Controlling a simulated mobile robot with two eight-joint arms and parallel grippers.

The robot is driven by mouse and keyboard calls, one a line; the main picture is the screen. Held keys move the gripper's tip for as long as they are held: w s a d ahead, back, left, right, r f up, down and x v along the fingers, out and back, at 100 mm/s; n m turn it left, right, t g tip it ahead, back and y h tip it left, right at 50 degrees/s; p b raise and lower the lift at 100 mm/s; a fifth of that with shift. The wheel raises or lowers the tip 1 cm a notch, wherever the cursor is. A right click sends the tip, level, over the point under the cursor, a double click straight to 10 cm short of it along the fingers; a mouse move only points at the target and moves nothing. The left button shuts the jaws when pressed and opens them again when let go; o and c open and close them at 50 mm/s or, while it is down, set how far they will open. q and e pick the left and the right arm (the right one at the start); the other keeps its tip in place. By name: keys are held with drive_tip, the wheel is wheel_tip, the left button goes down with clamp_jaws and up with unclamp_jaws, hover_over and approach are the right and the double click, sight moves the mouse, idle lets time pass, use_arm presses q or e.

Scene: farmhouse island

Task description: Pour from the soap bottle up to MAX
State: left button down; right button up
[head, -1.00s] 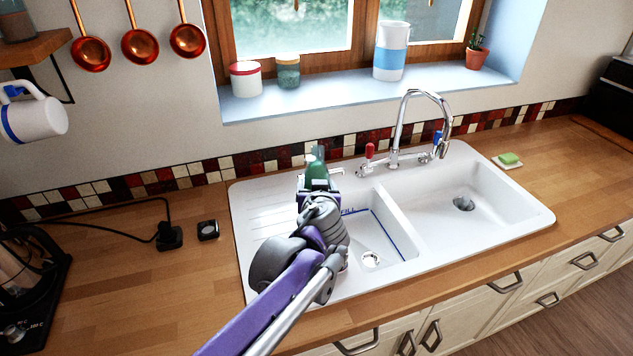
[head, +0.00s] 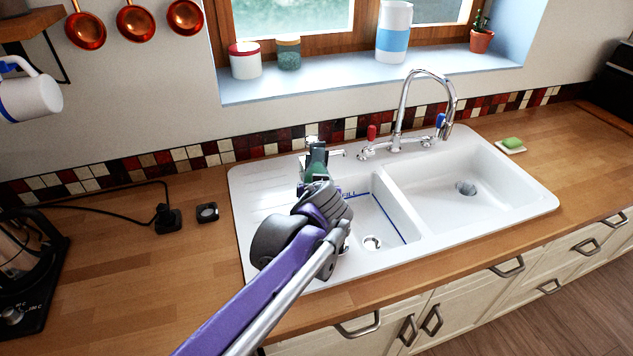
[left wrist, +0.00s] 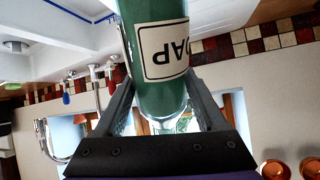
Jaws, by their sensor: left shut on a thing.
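My left gripper (head: 314,182) is over the left basin of the white sink (head: 262,212) in the head view. It is shut on the green soap bottle (head: 317,158), mostly hidden behind my wrist there. In the left wrist view the bottle (left wrist: 168,92) sits between both fingers of the gripper (left wrist: 163,85), with a pale label partly readable. The bottle's far end is out of that view, and I cannot tell its exact tilt. A blue fill line (head: 386,211) with partly covered lettering runs inside the left basin. No liquid stream is visible. My right gripper is not in view.
The tall chrome faucet (head: 402,105) stands behind the sink, with red and blue handles. A green sponge (head: 512,143) lies on the right counter. A dark plug (head: 168,219) and small black box (head: 207,212) lie left of the sink. The right basin is clear.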

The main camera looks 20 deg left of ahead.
use_arm(q)
drive_tip(key=shift+s+f+g, duration=0.15)
drive_tip(key=shift+f+g, duration=0.2)
drive_tip(key=shift+g, duration=0.05)
drive_tip(key=shift+s+d+r+g+p, duration=0.1)
drive_tip(key=shift+s+r+g+p, duration=0.2)
drive_tip(key=shift+r+g+p, duration=0.25)
drive_tip(key=shift+s+f+g+h, duration=0.35)
drive_tip(key=shift+f+g, duration=0.3)
drive_tip(key=shift+g, duration=0.3)
drive_tip(key=shift+s+r+g+p, duration=0.15)
drive_tip(key=shift+r+g+p, duration=0.15)
drive_tip(key=shift+r+p, duration=0.15)
drive_tip(key=shift+d+f+m, duration=0.1)
drive_tip(key=shift+f+m, duration=0.1)
drive_tip(key=shift+m, duration=0.1)
drive_tip(key=shift+r+g, duration=0.25)
drive_tip(key=shift+g, duration=0.05)
drive_tip(key=shift+f, duration=0.1)
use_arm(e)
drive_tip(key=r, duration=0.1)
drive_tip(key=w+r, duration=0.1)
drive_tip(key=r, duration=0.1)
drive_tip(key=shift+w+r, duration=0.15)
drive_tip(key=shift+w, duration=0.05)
